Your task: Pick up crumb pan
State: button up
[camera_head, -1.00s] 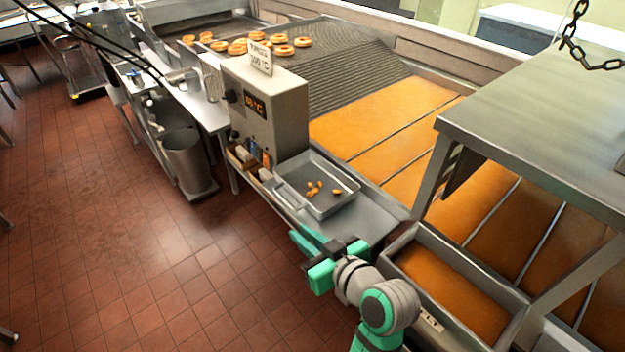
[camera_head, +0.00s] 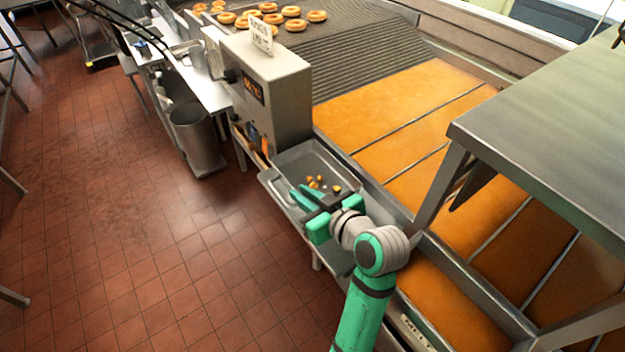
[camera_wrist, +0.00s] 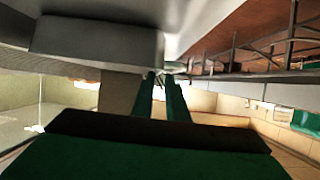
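The crumb pan (camera_head: 293,158) is a shallow grey metal tray with several orange-brown crumbs in it. It sits on a metal shelf beside the fryer in the head view. My gripper (camera_head: 300,195) is at the pan's near side, its green fingers overlapping the near rim in the picture and hiding part of it. I cannot tell whether they touch the pan. In the wrist view the two green fingers (camera_wrist: 161,97) stand apart with a gap between them, and nothing is seen held. A grey metal surface fills the upper left there; I cannot tell if it is the pan.
A control box (camera_head: 280,90) with a display stands just behind the pan. A steel table (camera_head: 560,130) overhangs on the right. A metal bin (camera_head: 197,140) stands left. The tiled floor (camera_head: 130,240) is open.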

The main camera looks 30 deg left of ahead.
aim_at(291, 185)
jog(key=shift+w+x, duration=0.2)
jog(key=shift+x, duration=3.1)
grip_shut()
jog(key=shift+r, duration=0.1)
